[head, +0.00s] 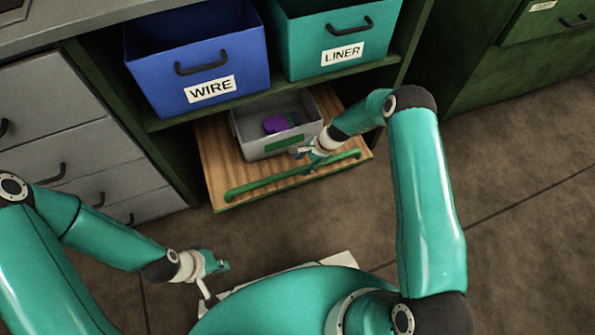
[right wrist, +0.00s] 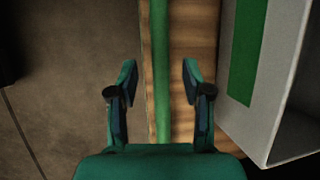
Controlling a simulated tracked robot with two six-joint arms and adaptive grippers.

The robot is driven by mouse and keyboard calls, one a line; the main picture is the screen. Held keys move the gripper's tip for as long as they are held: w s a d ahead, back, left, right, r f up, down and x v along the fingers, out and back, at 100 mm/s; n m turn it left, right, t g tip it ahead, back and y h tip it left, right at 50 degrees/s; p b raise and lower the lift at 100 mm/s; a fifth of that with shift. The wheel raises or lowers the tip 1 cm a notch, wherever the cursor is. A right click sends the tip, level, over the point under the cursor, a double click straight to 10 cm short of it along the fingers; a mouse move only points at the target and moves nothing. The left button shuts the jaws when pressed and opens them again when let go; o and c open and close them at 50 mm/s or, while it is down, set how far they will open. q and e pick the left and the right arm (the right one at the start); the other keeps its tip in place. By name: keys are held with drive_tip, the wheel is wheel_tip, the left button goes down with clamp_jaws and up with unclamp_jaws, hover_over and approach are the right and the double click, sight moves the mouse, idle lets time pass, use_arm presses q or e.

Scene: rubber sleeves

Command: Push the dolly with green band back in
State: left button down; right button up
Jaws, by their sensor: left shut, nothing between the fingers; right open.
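The dolly is a wooden board (head: 216,163) with a green bar (head: 262,184) along its front edge. It sticks out from the bottom of the green shelf unit. A grey bin (head: 262,148) with a green band (head: 287,145) stands on it, with purple and dark items inside. My right gripper (head: 308,157) is at the right part of the bar. In the right wrist view my right gripper (right wrist: 160,70) is open, its fingers on either side of the green bar (right wrist: 161,40), with gaps visible. My left gripper (head: 213,268) is shut and empty, low at the left, away from the dolly.
A blue WIRE bin (head: 222,65) and a teal LINER bin (head: 312,56) sit on the shelf above the dolly. Grey drawers (head: 105,140) stand at the left, green cabinets (head: 535,50) at the right. Brown floor (head: 520,180) is clear at right.

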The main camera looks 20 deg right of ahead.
drive_tip(key=b+x, duration=0.1)
drive_tip(key=x, duration=0.4)
clamp_jaws()
idle(0.3)
